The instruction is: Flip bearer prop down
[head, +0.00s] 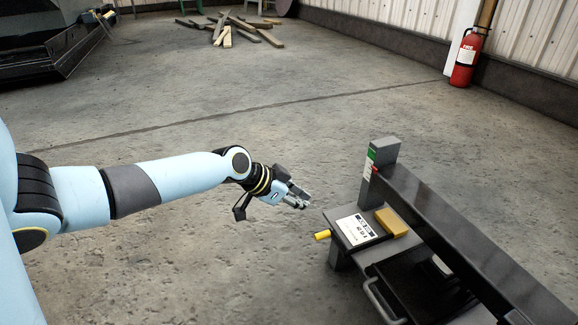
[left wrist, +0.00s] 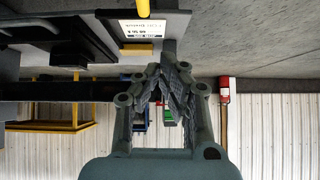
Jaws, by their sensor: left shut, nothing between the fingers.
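A grey stand (head: 338,262) at the right of the head view carries a long dark beam (head: 450,235). A short yellow peg (head: 322,235) sticks out of its left side, and a yellow block (head: 391,222) sits on its top beside the beam. I cannot tell which of these yellow parts is the bearer prop. My left gripper (head: 298,197) is shut and empty, just above and left of the stand, apart from the peg. In the left wrist view its fingers (left wrist: 168,68) meet; a yellow rod (left wrist: 143,8) shows at the top edge. My right gripper is not in view.
A white label (head: 361,229) lies on the stand's top. A grey post (head: 386,152) with a green, white and red strip rises at the beam's end. A metal handle (head: 382,302) is at the front. The floor left of the stand is clear; a fire extinguisher (head: 466,60) stands far off.

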